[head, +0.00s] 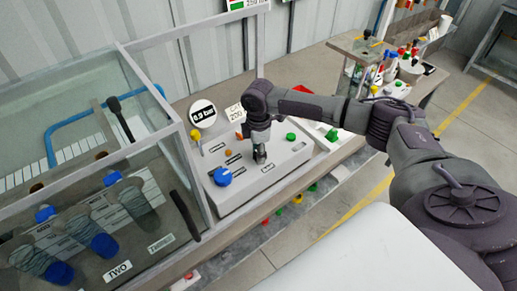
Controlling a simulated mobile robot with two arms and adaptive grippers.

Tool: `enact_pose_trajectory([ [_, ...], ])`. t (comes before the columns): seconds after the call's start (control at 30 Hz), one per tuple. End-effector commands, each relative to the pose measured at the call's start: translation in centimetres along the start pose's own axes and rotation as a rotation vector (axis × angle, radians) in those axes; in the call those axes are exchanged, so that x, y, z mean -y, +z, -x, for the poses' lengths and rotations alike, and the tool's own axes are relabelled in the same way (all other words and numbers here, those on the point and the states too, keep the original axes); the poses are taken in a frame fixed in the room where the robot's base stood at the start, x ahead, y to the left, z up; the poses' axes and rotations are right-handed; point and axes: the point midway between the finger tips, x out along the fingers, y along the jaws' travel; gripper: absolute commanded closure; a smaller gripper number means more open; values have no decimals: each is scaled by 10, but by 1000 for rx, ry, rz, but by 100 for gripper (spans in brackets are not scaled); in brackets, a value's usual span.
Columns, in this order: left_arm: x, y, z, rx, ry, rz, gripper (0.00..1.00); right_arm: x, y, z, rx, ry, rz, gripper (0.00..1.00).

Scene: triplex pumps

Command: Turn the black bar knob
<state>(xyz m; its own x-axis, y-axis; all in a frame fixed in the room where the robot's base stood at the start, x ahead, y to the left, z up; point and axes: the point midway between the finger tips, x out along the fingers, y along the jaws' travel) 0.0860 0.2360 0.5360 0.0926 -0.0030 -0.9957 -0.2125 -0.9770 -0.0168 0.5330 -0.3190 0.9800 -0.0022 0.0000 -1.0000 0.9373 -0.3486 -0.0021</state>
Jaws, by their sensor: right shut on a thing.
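My right gripper (260,157) points down over the light grey control panel (285,170). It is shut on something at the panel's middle. The black bar knob is not clearly seen; the gripper covers that spot, so the held thing is probably the knob. A blue round knob (222,176) sits on the panel to the left of the gripper. My left gripper does not show.
A glass-walled case (150,95) with blue-capped cylinders (104,245) stands close on the left. A round gauge reading 0.9 bar (203,114) stands behind the panel. A cluttered bench (395,75) is at the back right. Open floor lies right of the table.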

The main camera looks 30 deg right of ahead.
Motion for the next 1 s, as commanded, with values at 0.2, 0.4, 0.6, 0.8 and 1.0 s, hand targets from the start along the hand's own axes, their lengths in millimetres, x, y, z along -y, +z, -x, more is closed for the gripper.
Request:
enact_pose_trajectory([
  [0.2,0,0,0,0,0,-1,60,0,0,0,-1,2,2,39],
  [0.4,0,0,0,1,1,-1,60,0,0,0,-1,2,1,30],
  [0.6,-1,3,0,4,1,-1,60,0,-1,3,-1,2,1,30],
  [0.8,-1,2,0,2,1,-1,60,-1,-1,30,-3,6,1,30],
  [1.0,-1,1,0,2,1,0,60,-1,-1,74,-3,6,1,30],
])
